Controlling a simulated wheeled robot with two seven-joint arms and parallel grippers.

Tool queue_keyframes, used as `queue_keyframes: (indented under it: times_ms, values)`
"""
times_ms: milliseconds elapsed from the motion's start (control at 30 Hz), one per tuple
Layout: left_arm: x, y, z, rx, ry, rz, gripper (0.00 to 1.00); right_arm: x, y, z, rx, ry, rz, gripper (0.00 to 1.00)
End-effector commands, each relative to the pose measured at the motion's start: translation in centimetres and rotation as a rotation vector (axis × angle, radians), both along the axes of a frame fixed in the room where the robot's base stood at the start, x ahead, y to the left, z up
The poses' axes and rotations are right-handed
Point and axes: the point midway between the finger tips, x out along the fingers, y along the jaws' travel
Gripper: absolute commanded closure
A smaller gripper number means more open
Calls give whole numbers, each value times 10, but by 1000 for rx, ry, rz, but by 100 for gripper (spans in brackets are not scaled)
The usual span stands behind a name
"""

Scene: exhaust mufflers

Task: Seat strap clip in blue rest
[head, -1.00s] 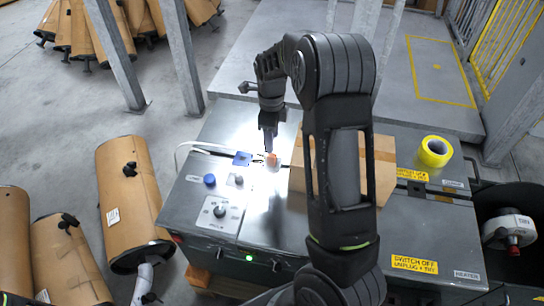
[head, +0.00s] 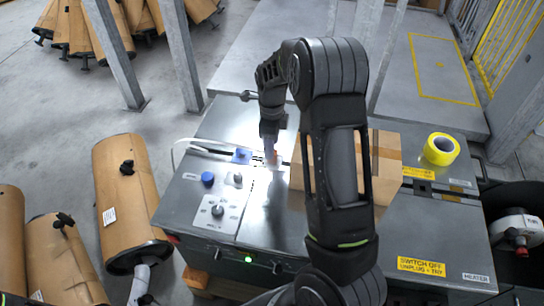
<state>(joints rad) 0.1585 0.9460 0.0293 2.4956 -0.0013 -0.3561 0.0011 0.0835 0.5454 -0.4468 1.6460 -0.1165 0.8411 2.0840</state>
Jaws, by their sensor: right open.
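The blue rest (head: 242,155) is a small blue block on the grey metal top of the machine, at the end of a dark slot. A white strap (head: 186,146) curves in from the left toward it. My right gripper (head: 270,159) points down just right of the blue rest, close above the top, with its jaws open. A small orange-brown patch (head: 276,155) shows at its fingertips. I cannot make out the strap clip for certain; it is too small or hidden by the fingers. My left gripper is not in view.
A cardboard box (head: 386,165) stands right of the gripper, partly behind my right arm. Brown mufflers (head: 125,190) stand left of the machine.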

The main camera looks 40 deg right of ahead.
Motion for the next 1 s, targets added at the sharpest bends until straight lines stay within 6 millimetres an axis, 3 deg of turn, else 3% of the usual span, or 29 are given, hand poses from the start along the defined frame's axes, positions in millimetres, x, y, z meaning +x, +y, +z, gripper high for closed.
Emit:
queue_keyframes:
  times_ms: [333, 700, 1000]
  values:
    - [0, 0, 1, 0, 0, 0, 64, -1, 0, -4, 0, 1, 0, 51]
    - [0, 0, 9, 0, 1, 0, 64, -1, -1, -49, 0, 2, 1, 51]
    - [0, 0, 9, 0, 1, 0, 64, -1, -1, -52, -1, -1, 1, 51]
